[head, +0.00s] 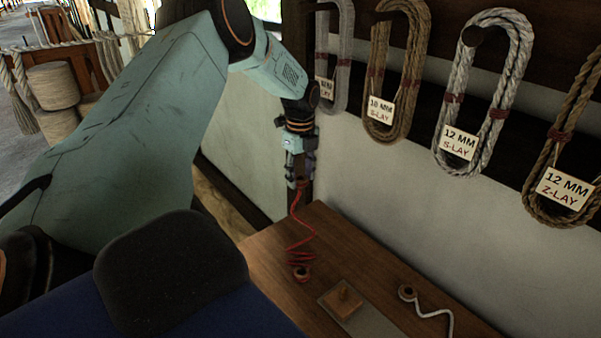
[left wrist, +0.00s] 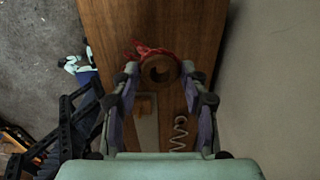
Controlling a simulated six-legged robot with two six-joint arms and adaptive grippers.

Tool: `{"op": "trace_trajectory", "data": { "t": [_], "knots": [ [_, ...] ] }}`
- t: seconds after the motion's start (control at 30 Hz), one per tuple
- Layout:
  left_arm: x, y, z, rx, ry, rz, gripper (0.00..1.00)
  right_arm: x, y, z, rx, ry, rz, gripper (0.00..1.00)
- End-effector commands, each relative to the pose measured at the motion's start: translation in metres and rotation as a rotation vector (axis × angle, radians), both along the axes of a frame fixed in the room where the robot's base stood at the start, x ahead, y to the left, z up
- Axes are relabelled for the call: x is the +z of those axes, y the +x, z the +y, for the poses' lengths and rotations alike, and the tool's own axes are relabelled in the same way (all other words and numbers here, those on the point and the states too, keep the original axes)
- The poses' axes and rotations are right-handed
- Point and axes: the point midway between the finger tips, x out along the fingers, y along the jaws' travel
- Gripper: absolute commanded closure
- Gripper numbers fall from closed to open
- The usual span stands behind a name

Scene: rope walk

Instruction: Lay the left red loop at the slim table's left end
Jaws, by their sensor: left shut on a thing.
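My left gripper (head: 299,180) is above the slim wooden table (head: 275,245), near its far left end. It is shut on the upper end of the red cord (head: 295,235). In the left wrist view a round brown wooden ring with a hole (left wrist: 160,70) sits between the fingertips, with red cord (left wrist: 146,50) bunched beside it. From the gripper the red cord hangs down in loose coils to a second brown ring (head: 301,274) on the table. The gripper's grip in the head view is small and partly dark. My right gripper is not in view.
A flat plate with a wooden block (head: 343,300) lies on the table. A pale wall (head: 420,215) with hanging rope coils (head: 395,75) runs along the table's far side.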

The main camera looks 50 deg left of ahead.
Motion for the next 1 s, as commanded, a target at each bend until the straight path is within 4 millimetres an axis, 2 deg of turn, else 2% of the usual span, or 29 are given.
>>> {"op": "trace_trajectory", "data": {
  "t": [1.0],
  "knots": [
    [-0.045, 0.0, 0.0, 0.0, 0.0, 0.0, 0.73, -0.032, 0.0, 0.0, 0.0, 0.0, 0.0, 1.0]
  ]
}}
